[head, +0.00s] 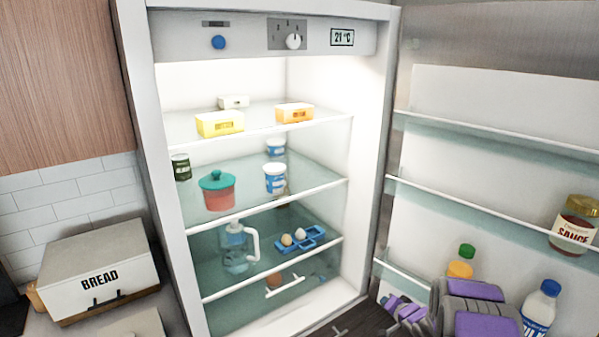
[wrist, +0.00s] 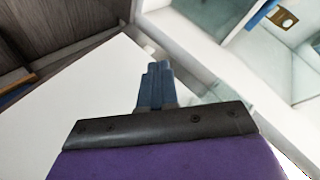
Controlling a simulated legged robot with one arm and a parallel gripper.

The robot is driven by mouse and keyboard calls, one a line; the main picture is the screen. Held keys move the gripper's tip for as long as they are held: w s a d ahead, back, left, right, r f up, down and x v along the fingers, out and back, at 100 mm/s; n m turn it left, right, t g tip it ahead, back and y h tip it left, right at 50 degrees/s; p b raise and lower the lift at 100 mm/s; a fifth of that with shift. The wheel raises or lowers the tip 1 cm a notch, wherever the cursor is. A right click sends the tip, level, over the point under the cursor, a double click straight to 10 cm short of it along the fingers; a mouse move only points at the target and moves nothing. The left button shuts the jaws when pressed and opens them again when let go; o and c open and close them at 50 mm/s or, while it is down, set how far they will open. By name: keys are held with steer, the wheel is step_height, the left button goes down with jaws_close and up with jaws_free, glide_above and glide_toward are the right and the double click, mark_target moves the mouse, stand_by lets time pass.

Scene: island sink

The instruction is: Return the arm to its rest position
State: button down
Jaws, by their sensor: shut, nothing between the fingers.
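My gripper (wrist: 158,70) shows in the wrist view as two blue-grey fingers held together, with nothing between them. Behind them is a dark bar and a purple part of my arm. In the head view my arm, purple and grey, is at the lower right, in front of the open fridge door (head: 455,95). The fingertips are hard to make out there.
The open fridge (head: 175,240) holds yellow and orange boxes, a red pot (head: 219,195), a jug (head: 236,250) and a blue egg tray (head: 300,243). Sauce (head: 574,228) and milk (head: 541,305) stand on the door. A bread box (head: 97,270) is left.

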steer(key=s+r+n+g+h, duration=0.2)
steer(key=s+r+g+h, duration=0.35)
steer(key=s+r, duration=1.3)
steer(key=s+a+r+n+g+y, duration=0.1)
steer(key=s+a, duration=0.4)
steer(key=s, duration=0.6)
steer(key=s+a+r+n+g+y, duration=0.1)
steer(key=s+a+g, duration=0.3)
steer(key=s, duration=0.8)
steer(key=s+a+r+n+g+y, duration=0.1)
steer(key=s+a, duration=0.5)
steer(key=s, duration=0.6)
step_height(320, 180, up, 2)
steer(key=n+g, duration=0.1)
steer(key=n, duration=0.1)
steer(key=shift+s+r+n+g, duration=0.15)
steer(key=shift+r+n+g, duration=0.1)
steer(key=shift+n+g, duration=0.1)
